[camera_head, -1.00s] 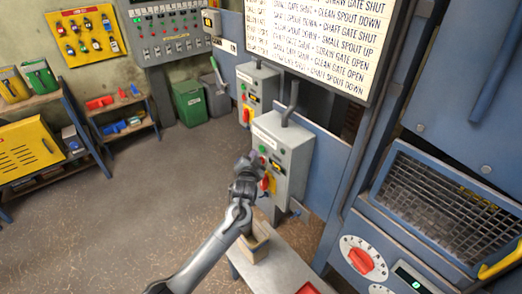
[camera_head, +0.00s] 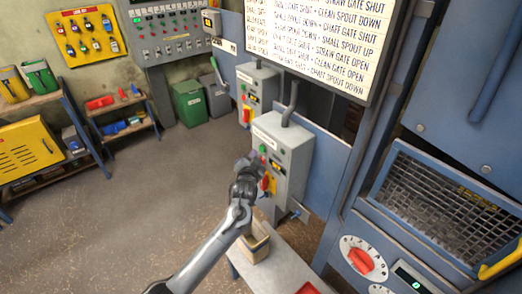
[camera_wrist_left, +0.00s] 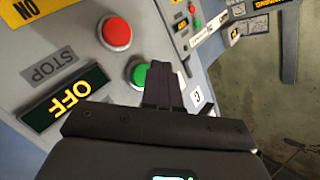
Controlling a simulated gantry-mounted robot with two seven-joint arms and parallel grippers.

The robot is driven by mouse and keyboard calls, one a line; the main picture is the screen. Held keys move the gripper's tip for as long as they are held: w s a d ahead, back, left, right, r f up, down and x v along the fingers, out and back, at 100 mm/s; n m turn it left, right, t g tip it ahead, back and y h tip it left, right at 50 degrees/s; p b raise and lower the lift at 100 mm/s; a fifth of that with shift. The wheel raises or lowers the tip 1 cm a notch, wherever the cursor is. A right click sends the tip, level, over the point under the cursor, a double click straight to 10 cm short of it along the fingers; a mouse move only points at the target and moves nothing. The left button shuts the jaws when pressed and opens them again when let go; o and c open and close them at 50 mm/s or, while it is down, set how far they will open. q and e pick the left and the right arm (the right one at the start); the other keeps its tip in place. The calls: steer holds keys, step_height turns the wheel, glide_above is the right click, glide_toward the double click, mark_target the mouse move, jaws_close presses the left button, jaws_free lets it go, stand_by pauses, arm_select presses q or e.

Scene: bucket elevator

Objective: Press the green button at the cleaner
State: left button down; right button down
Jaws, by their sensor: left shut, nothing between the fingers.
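A grey control box (camera_head: 290,150) stands right of centre, with a green button (camera_head: 262,149) on its front left face. My left gripper (camera_head: 254,160) is at that face, just below the green button in the picture. In the left wrist view, the closed fingers (camera_wrist_left: 160,82) are empty and overlap the right side of the green button (camera_wrist_left: 138,75). I cannot tell whether they touch it. A red button (camera_wrist_left: 117,33) sits above it, beside a STOP label (camera_wrist_left: 53,66). A lit display reads OFF (camera_wrist_left: 66,102). My right gripper is not in view.
A second, similar grey box (camera_head: 255,88) stands behind. A bench (camera_head: 283,268) carries an open wooden box (camera_head: 257,245) below my left gripper. A blue machine with a red dial (camera_head: 361,260) is at the right. The floor (camera_head: 130,215) at left is clear.

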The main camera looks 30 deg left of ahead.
arm_select(q)
steer(key=shift+w, duration=0.15)
stand_by(0.6)
steer(key=shift+w+d, duration=0.15)
steer(key=shift+w, duration=0.1)
steer(key=shift+w, duration=0.15)
stand_by(0.5)
steer(key=shift+w+d, duration=0.1)
steer(key=shift+w, duration=0.2)
stand_by(0.3)
stand_by(0.4)
steer(key=shift+s+a+r+p, duration=0.1)
steer(key=shift+s+a+p, duration=0.15)
steer(key=shift+s+p, duration=0.55)
